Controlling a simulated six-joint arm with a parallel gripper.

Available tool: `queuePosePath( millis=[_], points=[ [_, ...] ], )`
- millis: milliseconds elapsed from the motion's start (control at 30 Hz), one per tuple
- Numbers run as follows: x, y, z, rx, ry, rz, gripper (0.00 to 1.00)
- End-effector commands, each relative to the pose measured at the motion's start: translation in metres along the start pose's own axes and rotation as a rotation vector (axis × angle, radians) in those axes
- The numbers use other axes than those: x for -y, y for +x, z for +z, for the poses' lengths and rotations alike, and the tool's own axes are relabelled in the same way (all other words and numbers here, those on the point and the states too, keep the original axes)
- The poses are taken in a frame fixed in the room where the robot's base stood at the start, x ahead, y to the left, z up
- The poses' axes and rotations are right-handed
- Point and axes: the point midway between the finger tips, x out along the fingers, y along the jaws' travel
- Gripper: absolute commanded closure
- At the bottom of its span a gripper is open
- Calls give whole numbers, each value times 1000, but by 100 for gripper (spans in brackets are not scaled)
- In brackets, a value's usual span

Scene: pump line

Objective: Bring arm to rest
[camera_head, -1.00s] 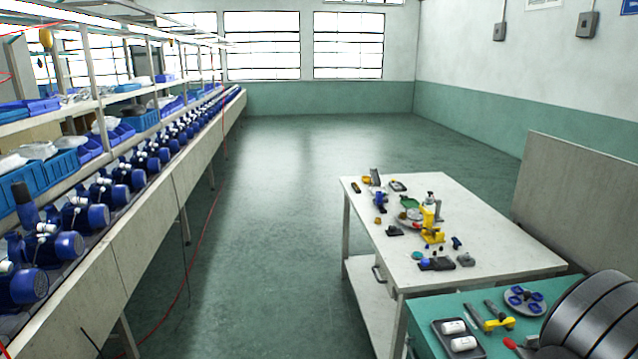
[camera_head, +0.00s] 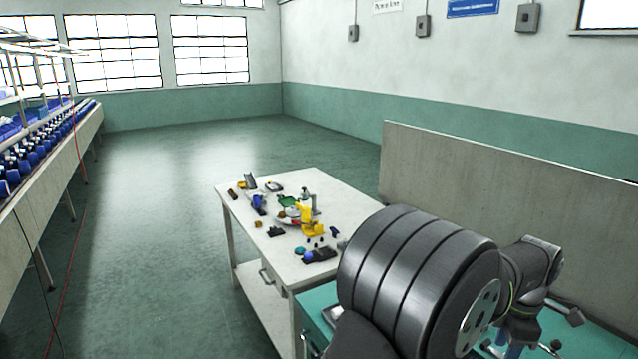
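My arm shows at the lower right, with a large dark ribbed link (camera_head: 410,275) close to the camera and a smaller grey jointed part (camera_head: 530,275) behind it. The arm is folded over the green bench top (camera_head: 318,296) at the picture's lower edge. Small dark parts show near the arm's far end, but I cannot make out my gripper's fingers among them. Whether it holds anything cannot be seen. The link hides most of the bench top.
A white worktable (camera_head: 345,190) carries a yellow fixture (camera_head: 311,221) and several small parts. A grey partition panel (camera_head: 480,190) stands behind my arm. The pump line (camera_head: 45,150) runs along the left. The green floor (camera_head: 160,220) between is clear.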

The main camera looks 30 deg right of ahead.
Motion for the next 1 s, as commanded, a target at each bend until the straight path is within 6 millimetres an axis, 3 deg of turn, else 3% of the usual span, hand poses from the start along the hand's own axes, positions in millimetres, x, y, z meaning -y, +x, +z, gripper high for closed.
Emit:
queuePosePath(
  millis=[100, 867, 1000],
  points=[
    [1, 29, -1, -5, 0, -6, 54],
    [2, 182, -2, -6, 0, -8, 54],
    [20, 176, -21, -4, -1, -5, 54]
  ],
)
